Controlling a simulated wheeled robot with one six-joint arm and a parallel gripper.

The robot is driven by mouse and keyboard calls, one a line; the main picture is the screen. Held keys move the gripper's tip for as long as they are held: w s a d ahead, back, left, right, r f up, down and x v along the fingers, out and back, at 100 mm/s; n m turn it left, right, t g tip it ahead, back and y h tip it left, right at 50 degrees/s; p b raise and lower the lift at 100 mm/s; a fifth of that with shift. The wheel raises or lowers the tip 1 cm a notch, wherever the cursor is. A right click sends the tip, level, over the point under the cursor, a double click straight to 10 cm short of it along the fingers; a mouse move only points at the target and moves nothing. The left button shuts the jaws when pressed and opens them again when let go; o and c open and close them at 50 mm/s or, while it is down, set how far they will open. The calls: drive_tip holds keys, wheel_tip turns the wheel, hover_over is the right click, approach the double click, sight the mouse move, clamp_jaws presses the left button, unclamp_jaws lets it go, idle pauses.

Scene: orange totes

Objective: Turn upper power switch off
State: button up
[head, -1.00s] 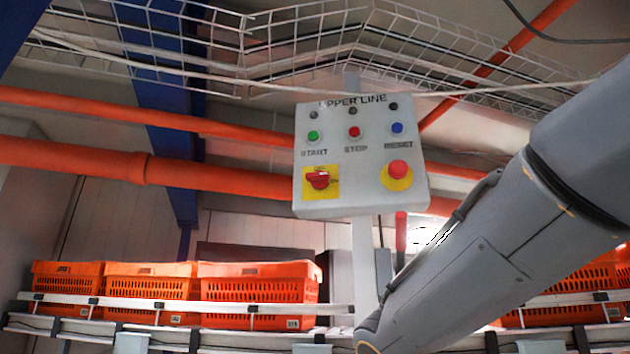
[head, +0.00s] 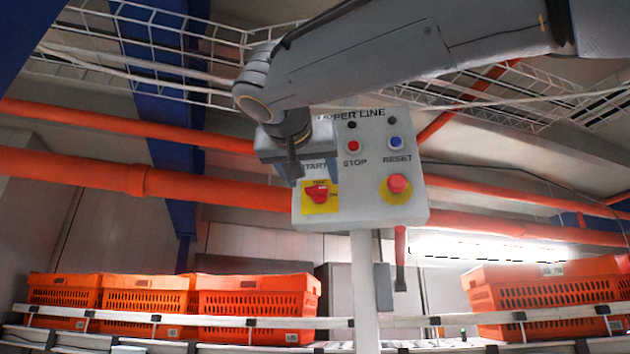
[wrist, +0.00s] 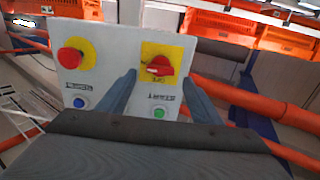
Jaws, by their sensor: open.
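The upper power switch (head: 317,193) is a red rotary knob on a yellow plate, at the lower left of the grey "UPPER LINE" control box (head: 355,205). In the wrist view the red knob (wrist: 160,66) shows between my two fingers, with the picture upside down. The knob's handle lies roughly sideways. My gripper (head: 296,180) is in front of the box's left side, just above and left of the switch in the head view. My gripper (wrist: 157,85) is open and empty in the wrist view. I cannot tell its exact distance from the knob.
A red stop button (head: 353,146), a blue reset button (head: 396,142) and a red emergency button (head: 397,184) sit to the right on the box. The green start button (wrist: 158,113) shows in the wrist view. Orange totes (head: 250,305) stand below on a conveyor.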

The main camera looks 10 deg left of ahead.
sight(316, 187)
drive_tip(key=shift+w+p, duration=0.8)
drive_tip(key=shift+w, duration=1.4)
drive_tip(key=shift+f, duration=0.1)
drive_tip(key=shift+c, duration=0.2)
drive_tip(key=c, duration=1)
